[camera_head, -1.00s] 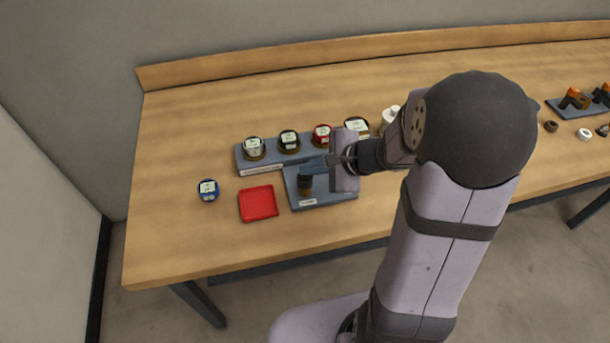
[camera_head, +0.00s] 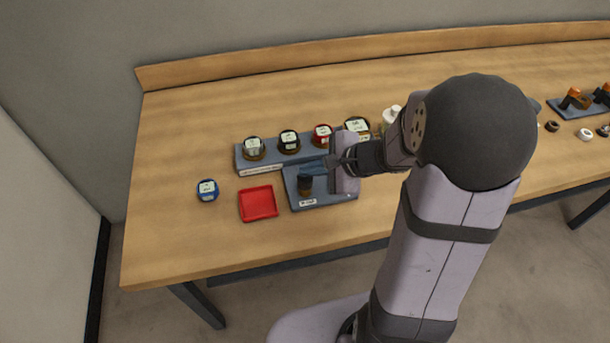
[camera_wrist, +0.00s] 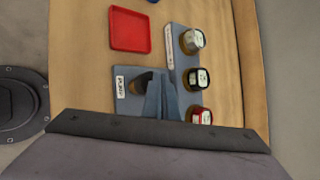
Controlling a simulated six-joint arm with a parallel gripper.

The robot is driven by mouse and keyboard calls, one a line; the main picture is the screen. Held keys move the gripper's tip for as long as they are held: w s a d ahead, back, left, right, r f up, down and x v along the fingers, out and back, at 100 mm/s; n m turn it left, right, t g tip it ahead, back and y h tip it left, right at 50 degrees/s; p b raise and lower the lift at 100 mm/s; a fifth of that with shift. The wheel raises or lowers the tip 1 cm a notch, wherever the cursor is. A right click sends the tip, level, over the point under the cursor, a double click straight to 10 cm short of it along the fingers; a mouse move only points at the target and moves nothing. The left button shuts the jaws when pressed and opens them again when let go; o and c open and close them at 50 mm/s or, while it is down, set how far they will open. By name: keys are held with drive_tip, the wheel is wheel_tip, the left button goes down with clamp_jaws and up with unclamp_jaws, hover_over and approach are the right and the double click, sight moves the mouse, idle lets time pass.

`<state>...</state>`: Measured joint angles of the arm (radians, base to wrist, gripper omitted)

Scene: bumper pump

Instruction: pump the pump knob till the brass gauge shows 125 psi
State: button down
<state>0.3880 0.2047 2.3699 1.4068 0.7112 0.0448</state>
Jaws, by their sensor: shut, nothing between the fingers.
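The pump knob (camera_head: 305,186) is a dark cylinder with a brownish base on a grey-blue plate with a white label (camera_head: 328,200). It also shows in the wrist view (camera_wrist: 141,82), partly hidden by my fingers. My gripper (camera_head: 304,170) is shut and empty, its fingers over or right beside the knob; I cannot tell if they touch it.
A red tray (camera_head: 258,203) lies left of the pump plate. A blue gauge (camera_head: 207,190) lies loose farther left. A white bottle (camera_head: 391,115) stands behind my wrist. Another plate (camera_head: 578,111) with orange-topped parts is at the far right.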

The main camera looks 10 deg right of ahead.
sight(309, 179)
drive_tip(key=shift+s+f+b, duration=0.1)
drive_tip(key=shift+f+b, duration=0.55)
drive_tip(key=shift+f, duration=0.15)
idle(0.7)
drive_tip(key=shift+r+p, duration=1.2)
drive_tip(key=shift+r, duration=0.3)
drive_tip(key=shift+r+p, duration=2.05)
drive_tip(key=shift+r, duration=0.5)
